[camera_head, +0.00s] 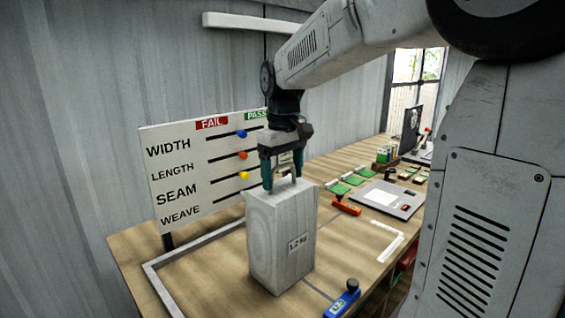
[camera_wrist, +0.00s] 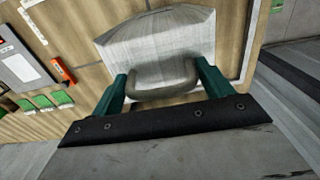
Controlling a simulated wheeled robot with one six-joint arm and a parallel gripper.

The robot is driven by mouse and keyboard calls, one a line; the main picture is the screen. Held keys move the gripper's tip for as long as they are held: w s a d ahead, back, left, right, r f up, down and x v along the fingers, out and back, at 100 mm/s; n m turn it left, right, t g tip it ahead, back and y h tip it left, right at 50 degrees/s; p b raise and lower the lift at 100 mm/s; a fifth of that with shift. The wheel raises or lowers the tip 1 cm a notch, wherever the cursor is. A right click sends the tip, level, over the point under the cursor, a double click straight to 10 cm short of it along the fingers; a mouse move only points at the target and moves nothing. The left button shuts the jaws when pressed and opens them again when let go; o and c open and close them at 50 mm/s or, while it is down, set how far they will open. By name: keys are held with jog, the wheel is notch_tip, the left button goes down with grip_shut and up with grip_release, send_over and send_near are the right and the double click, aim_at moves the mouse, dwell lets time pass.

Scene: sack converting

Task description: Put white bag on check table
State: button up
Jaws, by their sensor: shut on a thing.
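The white bag (camera_head: 281,240) is a tall pale block with a "1.2 kg" label. It stands upright at the near left part of the wooden check table (camera_head: 130,250), beside a pale frame outline; I cannot tell whether its base touches the table. My gripper (camera_head: 282,186) is above the bag, its green fingers shut on the bag's handle. In the wrist view the bag (camera_wrist: 160,48) lies beyond the fingers, and the grey looped handle (camera_wrist: 165,84) sits between the fingertips of my gripper (camera_wrist: 163,86).
A sign board (camera_head: 190,180) with WIDTH, LENGTH, SEAM and WEAVE sliders stands behind the bag. A blue tool (camera_head: 342,299) lies at the front edge, and an orange-red tool (camera_head: 346,208) lies right of the bag. A grey panel (camera_head: 392,199) and green cards lie further right.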

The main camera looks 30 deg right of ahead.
dwell(0.3)
jog(key=o, duration=2)
jog(key=shift+f, duration=0.1)
notch_tip(320, 180, up, 12)
jog(key=s+a+f, duration=0.2)
jog(key=s+f, duration=0.3)
jog(key=s, duration=0.3)
jog(key=s+a+f+m+t, duration=0.1)
jog(key=s+a+f, duration=0.2)
jog(key=s+f, duration=0.3)
jog(key=s+a+f+m, duration=0.1)
jog(key=s+a+f, duration=0.2)
jog(key=s+f, duration=0.3)
jog(key=shift+s+a+f, duration=0.1)
jog(key=shift+s+a, duration=0.05)
jog(key=shift+s, duration=1.05)
jog(key=shift+s+a+f, duration=0.1)
jog(key=shift+s, duration=1.1)
